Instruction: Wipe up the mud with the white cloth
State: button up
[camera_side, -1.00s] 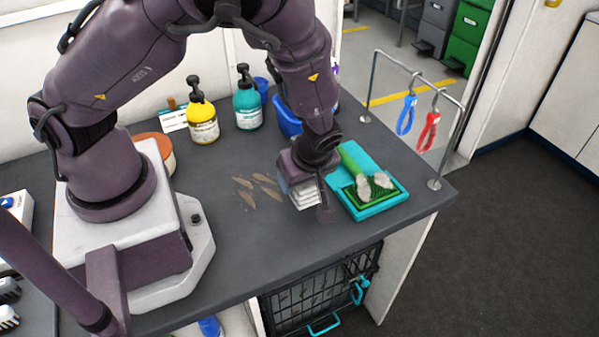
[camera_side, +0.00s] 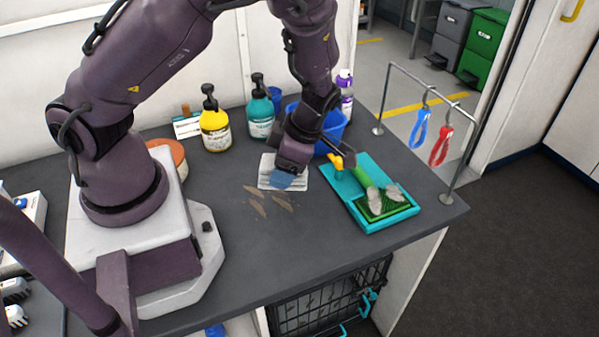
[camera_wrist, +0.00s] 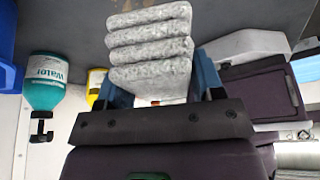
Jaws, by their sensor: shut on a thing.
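The white cloth (camera_side: 268,176) is folded into a thick layered pad. It is at the counter's surface just behind the brown mud streaks (camera_side: 257,207); the side view does not settle whether it touches. My gripper (camera_side: 287,181) is shut on the cloth, its blue fingers gripping it from above. In the wrist view the folded cloth (camera_wrist: 150,48) sits between the two blue fingers of my gripper (camera_wrist: 158,82). A few streaks show in front of the cloth; any mud under it is hidden.
A blue tub (camera_side: 333,128), yellow bottle (camera_side: 215,132) and teal bottle (camera_side: 261,118) stand behind. A metal rail (camera_side: 450,180) edges the right side. The front counter is clear.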

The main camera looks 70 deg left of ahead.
jog(key=n, duration=0.2)
jog(key=s+d+n+h, duration=0.1)
jog(key=s+n+h, duration=0.1)
jog(key=n, duration=0.1)
jog(key=shift+d+r+n+g, duration=0.3)
jog(key=shift+r, duration=0.05)
jog(key=shift+f, duration=4)
jog(key=shift+a, duration=0.4)
jog(key=shift+c, duration=0.2)
jog(key=shift+a+f, duration=0.1)
jog(key=shift+a, duration=4.45)
send_near(265, 218)
jog(key=shift+s+a+f, duration=0.1)
jog(key=shift+s+f, duration=0.1)
jog(key=shift+f, duration=1.25)
jog(key=shift+s+a+f, duration=0.15)
jog(key=shift+f, duration=1.25)
jog(key=shift+s+d, duration=0.1)
jog(key=shift+s, duration=0.9)
jog(key=shift+w+a, duration=0.1)
jog(key=shift+a, duration=5)
jog(key=shift+d, duration=5.15)
notch_tip(265, 218, up, 8)
